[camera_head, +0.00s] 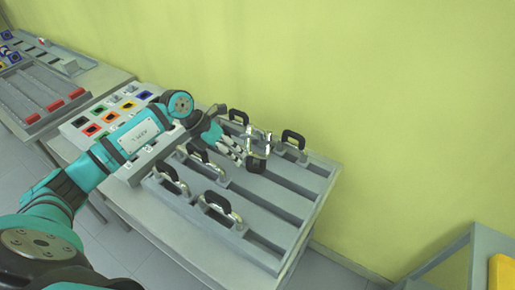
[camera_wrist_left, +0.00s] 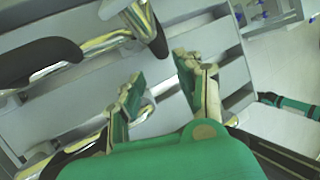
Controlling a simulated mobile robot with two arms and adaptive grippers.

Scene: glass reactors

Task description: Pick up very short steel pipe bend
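Several steel pipe bends with black sleeves stand on a grey slotted rack (camera_head: 270,215). One bend (camera_head: 258,160) is just right of my left gripper (camera_head: 236,150), and others stand at the rack's back (camera_head: 293,138) and front (camera_head: 218,203). I cannot tell which bend is the very short one. In the left wrist view, my left gripper (camera_wrist_left: 158,72) has its fingers apart with nothing between them. A bend with a dark sleeve (camera_wrist_left: 150,28) lies just beyond the fingertips, and a larger black-sleeved bend (camera_wrist_left: 40,60) is at the left. My right gripper is not in view.
A white board with coloured squares (camera_head: 100,117) lies left of the rack, partly behind my left arm. Another table with trays (camera_head: 50,90) is at the far left. A green wall is close behind the rack. A yellow object (camera_head: 502,272) sits at the lower right.

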